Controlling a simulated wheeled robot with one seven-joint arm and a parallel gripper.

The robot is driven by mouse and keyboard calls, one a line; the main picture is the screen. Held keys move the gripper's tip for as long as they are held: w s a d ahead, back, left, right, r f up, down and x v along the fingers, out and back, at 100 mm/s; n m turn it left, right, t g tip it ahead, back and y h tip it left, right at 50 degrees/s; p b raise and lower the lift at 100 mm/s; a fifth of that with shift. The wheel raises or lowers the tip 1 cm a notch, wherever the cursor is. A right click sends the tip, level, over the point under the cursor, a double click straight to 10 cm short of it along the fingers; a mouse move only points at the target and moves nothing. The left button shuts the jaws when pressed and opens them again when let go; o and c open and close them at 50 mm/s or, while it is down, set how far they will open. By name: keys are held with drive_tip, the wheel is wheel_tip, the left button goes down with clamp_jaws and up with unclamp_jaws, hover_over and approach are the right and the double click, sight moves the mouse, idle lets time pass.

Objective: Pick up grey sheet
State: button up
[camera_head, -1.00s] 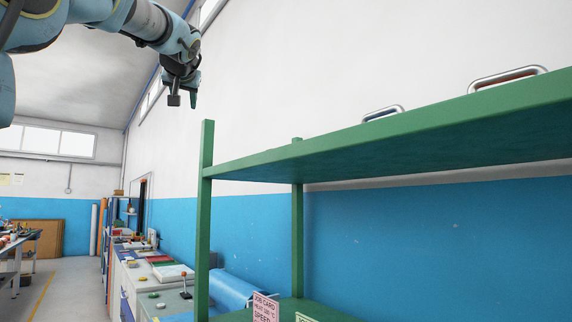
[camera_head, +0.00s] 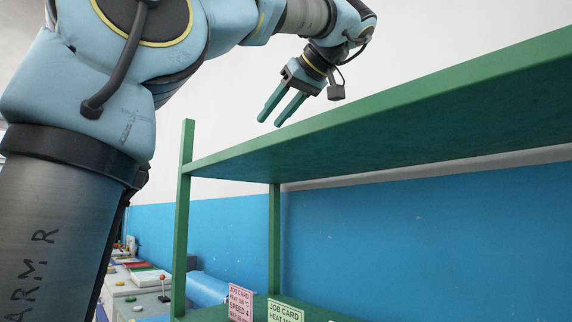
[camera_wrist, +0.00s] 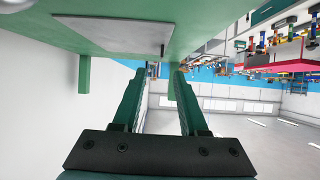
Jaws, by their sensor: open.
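A flat grey sheet (camera_wrist: 115,35) lies on the green shelf's top board (camera_wrist: 195,15) in the wrist view, which looks upside down. The sheet is hidden from the head camera, which sees that board (camera_head: 400,125) from below. My gripper (camera_head: 271,120) is in the air over the left part of the board, fingers pointing down and left. In the wrist view my gripper (camera_wrist: 158,72) has its two green fingers apart with nothing between them. The sheet's edge is just beyond the fingertips, with a gap that I cannot measure.
A green post (camera_head: 184,215) rises slightly above the board at its left end. Job cards (camera_head: 241,300) stand on the lower shelf. A blue roll (camera_head: 207,288) and a cluttered bench (camera_head: 125,285) are behind at left.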

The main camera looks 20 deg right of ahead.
drive_tip(key=x, duration=0.5)
drive_tip(key=p+x, duration=0.1)
drive_tip(key=x, duration=0.1)
drive_tip(key=p+x, duration=0.1)
drive_tip(key=x, duration=0.1)
drive_tip(key=shift+a+r, duration=0.2)
drive_tip(key=shift+a, duration=0.1)
drive_tip(key=shift+w+a+f, duration=0.15)
drive_tip(key=shift+w+f, duration=0.2)
drive_tip(key=shift+w, duration=0.15)
clamp_jaws()
